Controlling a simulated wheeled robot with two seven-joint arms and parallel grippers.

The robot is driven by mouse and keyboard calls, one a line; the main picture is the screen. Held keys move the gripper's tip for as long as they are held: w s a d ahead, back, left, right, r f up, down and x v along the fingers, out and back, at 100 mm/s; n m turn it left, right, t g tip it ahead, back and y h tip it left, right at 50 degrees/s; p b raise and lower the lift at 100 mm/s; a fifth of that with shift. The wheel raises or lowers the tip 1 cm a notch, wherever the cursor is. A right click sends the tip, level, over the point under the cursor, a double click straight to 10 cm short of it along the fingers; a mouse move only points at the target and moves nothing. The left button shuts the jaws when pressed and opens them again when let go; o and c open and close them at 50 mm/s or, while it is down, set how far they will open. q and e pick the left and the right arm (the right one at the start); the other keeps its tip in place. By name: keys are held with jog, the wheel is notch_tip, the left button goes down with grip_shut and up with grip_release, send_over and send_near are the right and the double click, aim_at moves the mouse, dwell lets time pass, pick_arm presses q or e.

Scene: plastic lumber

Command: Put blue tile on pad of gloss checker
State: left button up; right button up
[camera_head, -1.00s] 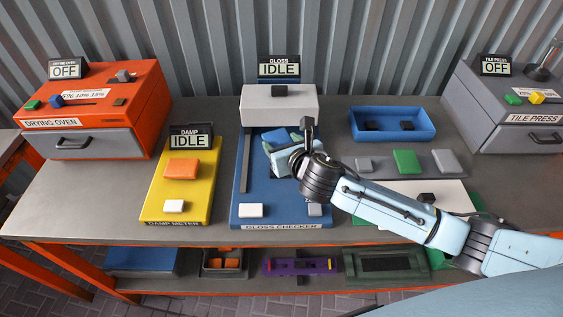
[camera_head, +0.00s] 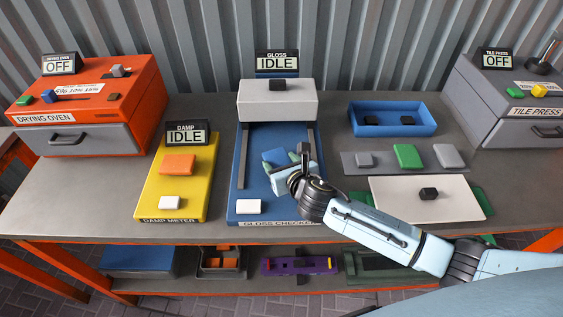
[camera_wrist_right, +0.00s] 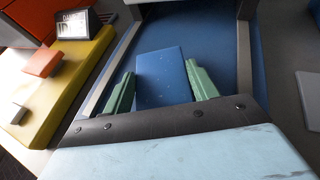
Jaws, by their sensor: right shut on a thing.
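The gloss checker (camera_head: 237,190) is a blue station at the middle of the bench, with dark side rails, a white block across its back and a display reading IDLE. My right gripper (camera_wrist_right: 162,82) is over its blue bed, its green fingers shut on the blue tile (camera_wrist_right: 160,72). In the head view the tile (camera_head: 274,157) shows partly behind the gripper, towards the middle of the bed. I cannot tell whether the tile touches the bed. The wrist hides the bed's right front part. My left gripper is not in view.
The yellow damp meter (camera_head: 155,200) stands to the left, with the orange drying oven (camera_head: 133,95) behind it. To the right are a blue tray (camera_head: 357,128), a grey strip with several tiles and a white board (camera_head: 390,203). The grey tile press (camera_head: 480,110) stands at far right.

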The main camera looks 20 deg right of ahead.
jog(key=o, duration=1)
jog(key=shift+r, duration=0.15)
jog(key=p+v, duration=0.2)
jog(key=v, duration=1)
